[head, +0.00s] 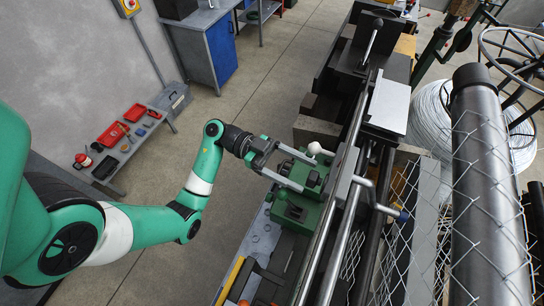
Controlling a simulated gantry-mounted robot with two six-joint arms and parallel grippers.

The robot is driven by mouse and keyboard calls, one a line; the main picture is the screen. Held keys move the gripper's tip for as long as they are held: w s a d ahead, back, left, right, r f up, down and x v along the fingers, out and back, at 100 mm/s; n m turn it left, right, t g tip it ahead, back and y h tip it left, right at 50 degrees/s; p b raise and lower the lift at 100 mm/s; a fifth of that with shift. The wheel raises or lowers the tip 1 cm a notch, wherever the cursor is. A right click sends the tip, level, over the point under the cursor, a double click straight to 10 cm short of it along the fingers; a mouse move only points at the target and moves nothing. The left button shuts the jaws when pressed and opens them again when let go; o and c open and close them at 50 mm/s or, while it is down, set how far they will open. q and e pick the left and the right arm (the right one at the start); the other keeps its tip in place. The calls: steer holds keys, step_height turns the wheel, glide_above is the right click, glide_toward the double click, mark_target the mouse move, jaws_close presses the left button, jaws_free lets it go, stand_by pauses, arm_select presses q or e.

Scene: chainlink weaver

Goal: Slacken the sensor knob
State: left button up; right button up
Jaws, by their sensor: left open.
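A pale round knob (314,148) stands on top of the green machine block (297,205). I cannot tell for certain that it is the sensor knob. My left gripper (297,169) reaches in from the left, over the green block. Its two grey fingers are apart, with the pale knob just beyond the upper finger. I see nothing held between them, and whether a finger touches the block is unclear. My right gripper is not in view.
Long metal rails (333,240) run beside the green block. Chain-link mesh hangs around a dark roller (482,190). A low bench with red trays (112,135) stands at left, with open floor between.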

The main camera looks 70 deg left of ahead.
arm_select(q)
steer(key=b+v, duration=0.1)
steer(key=v, duration=0.7)
steer(key=shift+s+a+b, duration=0.3)
